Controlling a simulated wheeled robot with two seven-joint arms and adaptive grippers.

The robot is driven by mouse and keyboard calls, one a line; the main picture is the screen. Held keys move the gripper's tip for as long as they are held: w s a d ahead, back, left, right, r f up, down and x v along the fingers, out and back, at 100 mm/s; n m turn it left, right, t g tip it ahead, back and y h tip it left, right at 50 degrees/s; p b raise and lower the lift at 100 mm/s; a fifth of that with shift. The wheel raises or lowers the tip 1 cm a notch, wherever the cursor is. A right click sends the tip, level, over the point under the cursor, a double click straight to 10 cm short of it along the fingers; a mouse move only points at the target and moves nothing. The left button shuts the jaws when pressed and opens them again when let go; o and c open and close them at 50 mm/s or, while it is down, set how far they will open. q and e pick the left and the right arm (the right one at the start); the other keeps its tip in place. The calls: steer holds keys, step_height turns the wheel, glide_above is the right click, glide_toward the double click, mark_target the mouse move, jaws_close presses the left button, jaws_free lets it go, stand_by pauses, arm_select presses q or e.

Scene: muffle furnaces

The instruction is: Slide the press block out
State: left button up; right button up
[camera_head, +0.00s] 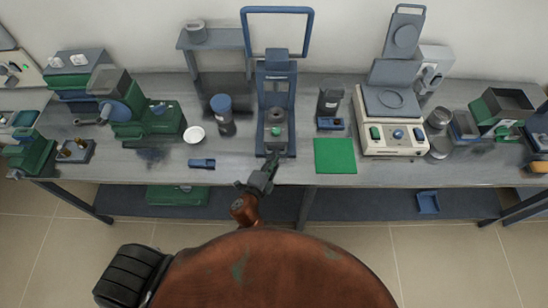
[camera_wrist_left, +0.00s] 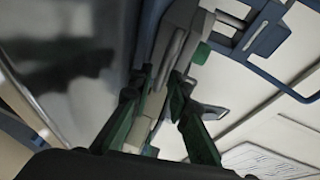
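The press (camera_head: 276,90) is a blue upright frame standing at the middle of the bench. A small grey round block (camera_head: 277,115) sits inside its lower opening, with a green part (camera_head: 276,131) just in front. My left gripper (camera_head: 272,158) is at the front foot of the press, below that opening. In the left wrist view its two green fingers (camera_wrist_left: 154,88) stand apart, with a pale grey strip (camera_wrist_left: 155,105) showing between them. I cannot tell whether they touch it. The blue press frame shows there at upper right. My right gripper is not in view.
A green mat (camera_head: 335,155) lies right of the press, and a small blue holder (camera_head: 202,163) lies left of it. A dark blue-capped jar (camera_head: 222,114) and a black bottle (camera_head: 330,98) flank the press. A balance (camera_head: 390,135) stands farther right.

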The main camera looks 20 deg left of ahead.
arm_select(q)
steer(key=v, duration=1.2)
stand_by(0.3)
